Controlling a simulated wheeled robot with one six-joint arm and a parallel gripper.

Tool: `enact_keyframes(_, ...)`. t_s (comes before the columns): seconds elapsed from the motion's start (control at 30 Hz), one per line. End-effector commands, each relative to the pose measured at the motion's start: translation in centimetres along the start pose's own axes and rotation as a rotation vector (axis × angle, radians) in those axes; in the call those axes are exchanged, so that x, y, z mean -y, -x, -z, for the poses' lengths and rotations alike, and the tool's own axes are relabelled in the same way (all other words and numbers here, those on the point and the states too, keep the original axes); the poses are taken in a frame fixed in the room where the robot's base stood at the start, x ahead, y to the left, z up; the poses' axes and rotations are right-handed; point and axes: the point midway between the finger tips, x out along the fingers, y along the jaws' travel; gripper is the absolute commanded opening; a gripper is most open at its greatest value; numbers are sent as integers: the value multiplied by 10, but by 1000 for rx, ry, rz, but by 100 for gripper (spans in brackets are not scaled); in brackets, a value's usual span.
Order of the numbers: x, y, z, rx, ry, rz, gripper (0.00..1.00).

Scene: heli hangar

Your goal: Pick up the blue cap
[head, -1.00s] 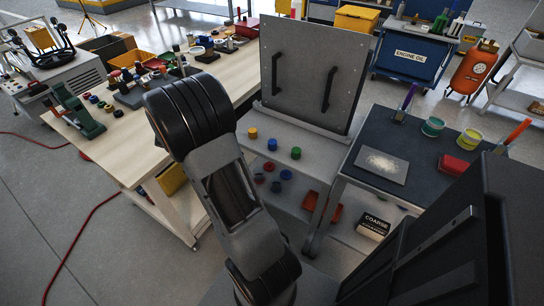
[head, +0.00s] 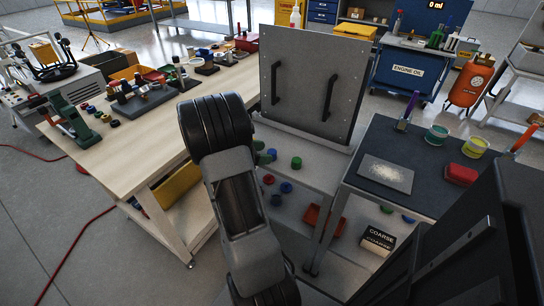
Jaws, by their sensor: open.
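A small blue cap (head: 272,154) stands on the upper level of the grey stand, beside a green cap (head: 296,163). The arm partly crowds its left side, and a greenish shape sits close to it. Lower on the stand are two more bluish caps, one at the right (head: 286,187) and one nearer (head: 276,200), with a red cap (head: 268,179) beside them. I cannot tell which blue one is meant. My arm rises across the middle of the head view in front of the stand. My gripper does not show.
A grey panel with two black handles (head: 313,85) stands behind the caps. A wooden workbench (head: 130,160) is to the left. At right, a dark-topped table (head: 400,150) carries a sanding sheet, jars and a red block. A box marked COARSE (head: 378,240) sits below.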

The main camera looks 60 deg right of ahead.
Motion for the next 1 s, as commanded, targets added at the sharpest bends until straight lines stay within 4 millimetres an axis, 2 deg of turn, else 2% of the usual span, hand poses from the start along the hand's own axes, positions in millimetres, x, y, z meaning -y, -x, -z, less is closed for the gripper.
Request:
enact_keyframes(0.03, 0, -10, 3, 0, -1, 3, 64)
enact_keyframes(0.2, 0, -27, 2, 0, -1, 1, 64)
enact_keyframes(0.53, -1, -32, 1, -1, 0, -1, 64)
enact_keyframes(1.0, -1, -32, 1, -1, 0, 0, 20)
